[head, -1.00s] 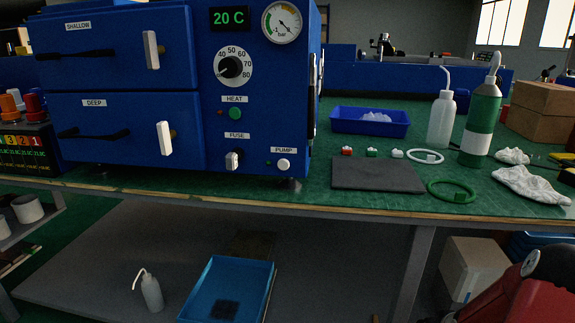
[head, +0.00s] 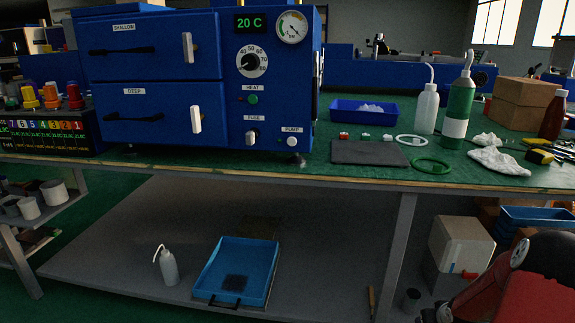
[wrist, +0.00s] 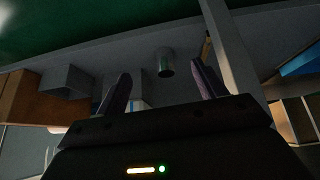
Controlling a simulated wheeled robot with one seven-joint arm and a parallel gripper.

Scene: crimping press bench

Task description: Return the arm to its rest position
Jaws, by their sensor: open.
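My gripper (wrist: 158,90) shows in the wrist view with its two fingers spread apart and nothing between them. A small grey cup (wrist: 164,63) is seen beyond the gap between the fingers, apart from them. In the head view, part of my red and black arm shows at the bottom right corner, low beside the bench, and the fingers cannot be made out there.
A blue press cabinet (head: 225,139) stands on the green bench (head: 330,177). A blue tray (head: 209,264) and a white bottle (head: 168,268) are on the lower shelf. A bench leg (head: 398,250) and a white box (head: 461,244) stand near my arm.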

